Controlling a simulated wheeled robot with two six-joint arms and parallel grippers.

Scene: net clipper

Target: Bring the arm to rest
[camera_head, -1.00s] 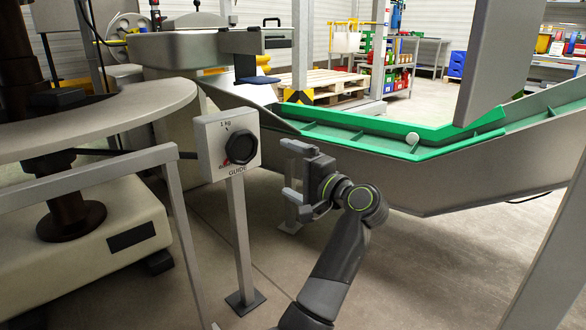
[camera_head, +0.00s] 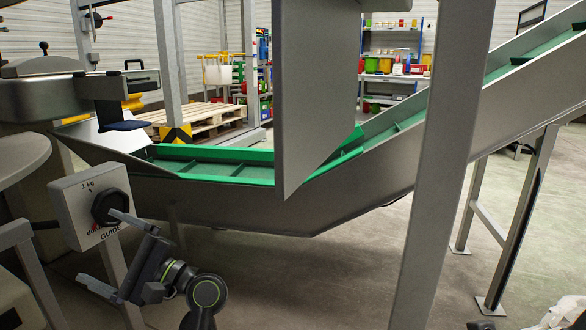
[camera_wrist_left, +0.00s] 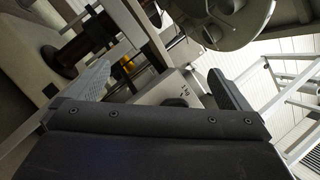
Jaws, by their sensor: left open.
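My left gripper (camera_head: 96,246) is in the lower left of the head view. Its two fingers are spread apart with nothing between them. The fingers point left, toward the GUIDE box, a grey box (camera_head: 72,200) with a black knob (camera_head: 109,207) on a post. The upper fingertip overlaps the area just below the knob; I cannot tell whether it touches. In the left wrist view the open gripper (camera_wrist_left: 160,68) shows one finger on each side, with the box (camera_wrist_left: 176,88) in the background beyond. My right gripper is not in view.
A conveyor with a green belt (camera_head: 225,172) and grey side wall (camera_head: 250,205) runs behind the arm and rises right. A grey upright post (camera_head: 440,150) and a hanging grey panel (camera_head: 305,90) stand in front of it. A round table edge (camera_head: 15,160) is at left. Floor shows below the conveyor.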

